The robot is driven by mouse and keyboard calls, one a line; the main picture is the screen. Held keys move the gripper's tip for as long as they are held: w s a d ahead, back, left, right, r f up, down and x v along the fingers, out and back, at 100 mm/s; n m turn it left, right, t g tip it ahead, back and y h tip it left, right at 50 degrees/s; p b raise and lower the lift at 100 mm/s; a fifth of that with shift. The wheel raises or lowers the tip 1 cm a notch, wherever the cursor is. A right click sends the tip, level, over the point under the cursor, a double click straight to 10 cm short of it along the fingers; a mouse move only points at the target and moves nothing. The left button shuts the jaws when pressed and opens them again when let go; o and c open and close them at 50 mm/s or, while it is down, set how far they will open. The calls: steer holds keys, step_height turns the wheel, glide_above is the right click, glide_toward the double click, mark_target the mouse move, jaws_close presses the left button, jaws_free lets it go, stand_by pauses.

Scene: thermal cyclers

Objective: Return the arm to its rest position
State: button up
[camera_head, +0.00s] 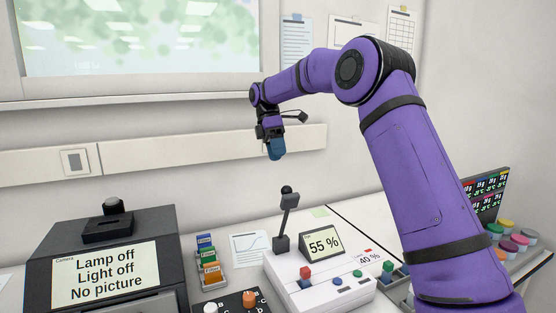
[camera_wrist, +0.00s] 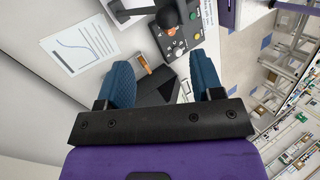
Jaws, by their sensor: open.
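My purple arm reaches up from the lower right in the head view and bends over to the left. My gripper (camera_head: 276,149) hangs at its end, pointing down, in the air above the bench and in front of the wall. In the wrist view my gripper (camera_wrist: 165,85) shows two blue fingers spread apart with nothing held between them. The bench and a dark control box show below and beyond the fingers. From the head view alone the gap between the fingers is too small to tell.
A white device (camera_head: 325,288) with a black lever (camera_head: 287,215) and a "55 %" display (camera_head: 322,243) stands below my gripper. A black box (camera_head: 108,260) reading "Lamp off" is at left. Colour-labelled slides (camera_head: 209,262) stand between them. Coloured lids (camera_head: 507,246) sit at right.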

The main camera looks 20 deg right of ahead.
stand_by(0.4)
steer(key=s+a+r+m+t, duration=0.1)
steer(key=s+r+m+t, duration=0.25)
steer(key=s, duration=0.75)
steer(key=s+r+m+t, duration=0.2)
steer(key=s+r+m, duration=0.25)
steer(key=s, duration=0.65)
steer(key=s+d+f+m+t, duration=0.1)
steer(key=s+f+m+t, duration=0.1)
steer(key=s, duration=0.8)
steer(key=s+d+f+m+t, duration=0.1)
steer(key=s+f+m+t, duration=0.2)
steer(key=s+m, duration=0.3)
steer(key=s+f, duration=0.1)
steer(key=s, duration=0.3)
steer(key=shift+s+f+y, duration=0.25)
steer(key=shift+f+y, duration=0.05)
steer(key=shift+f, duration=0.1)
